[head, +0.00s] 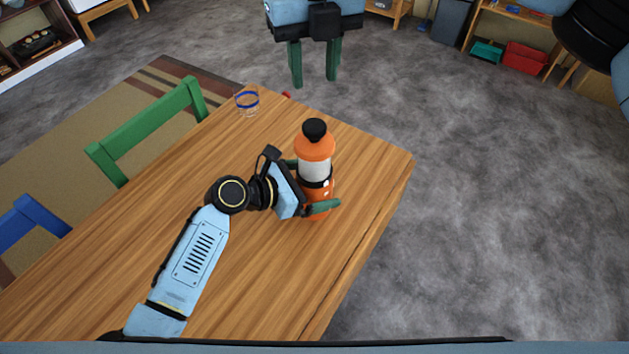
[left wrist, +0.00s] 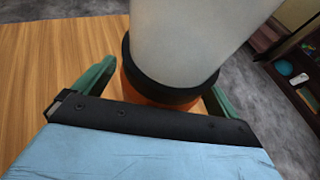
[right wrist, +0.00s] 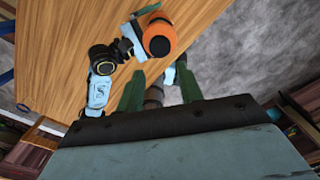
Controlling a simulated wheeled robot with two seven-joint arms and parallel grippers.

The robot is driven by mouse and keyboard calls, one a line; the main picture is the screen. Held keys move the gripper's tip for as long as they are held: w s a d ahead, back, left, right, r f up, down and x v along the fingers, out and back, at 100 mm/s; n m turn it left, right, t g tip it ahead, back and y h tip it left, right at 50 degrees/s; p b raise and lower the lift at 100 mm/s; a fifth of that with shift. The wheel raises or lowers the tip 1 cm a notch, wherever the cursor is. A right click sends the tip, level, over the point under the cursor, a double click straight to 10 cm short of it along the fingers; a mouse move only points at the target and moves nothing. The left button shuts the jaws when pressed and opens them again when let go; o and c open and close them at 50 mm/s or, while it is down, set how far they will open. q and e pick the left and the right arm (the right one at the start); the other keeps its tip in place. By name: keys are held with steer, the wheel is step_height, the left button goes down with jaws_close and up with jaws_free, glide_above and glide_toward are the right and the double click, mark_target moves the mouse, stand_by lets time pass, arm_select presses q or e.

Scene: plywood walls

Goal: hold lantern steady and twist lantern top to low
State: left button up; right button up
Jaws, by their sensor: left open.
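The lantern (head: 317,168) stands upright near the table's right edge, with an orange base, a pale body and an orange top (head: 315,147) with a black knob. My left gripper (head: 316,188) is around its lower part, one finger on each side. In the left wrist view, the lantern (left wrist: 190,45) rises between the open green fingers; its top is out of frame. My right gripper (head: 313,82) is open and empty, fingers down, above the lantern in the head picture and apart from it. In the right wrist view, the lantern's top (right wrist: 158,37) lies beyond the fingertips.
A clear glass with a blue band (head: 246,101) stands at the table's far corner, with a small red thing beside it. A green chair (head: 150,135) and a blue chair (head: 32,222) line the table's left side. The wooden table (head: 270,270) has bare room in front.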

mark_target(314, 125)
arm_select(q)
steer(key=c, duration=1.4)
arm_select(e)
steer(key=shift+o, duration=0.2)
steer(key=o, duration=0.5)
steer(key=shift+f, duration=0.1)
steer(key=shift+c, duration=0.2)
steer(key=shift+o, duration=1.2)
steer(key=shift+f+m, duration=0.2)
steer(key=shift+m, duration=0.6)
steer(key=o, duration=0.5)
steer(key=shift+a+f+m, duration=0.1)
steer(key=shift+f+m, duration=0.15)
steer(key=shift+m, duration=0.85)
steer(key=shift+c, duration=0.2)
steer(key=shift+o, duration=0.2)
steer(key=shift+f+m, duration=0.25)
steer(key=shift+m, duration=0.45)
step_height(314, 125, down, 12)
steer(key=shift+r, duration=0.1)
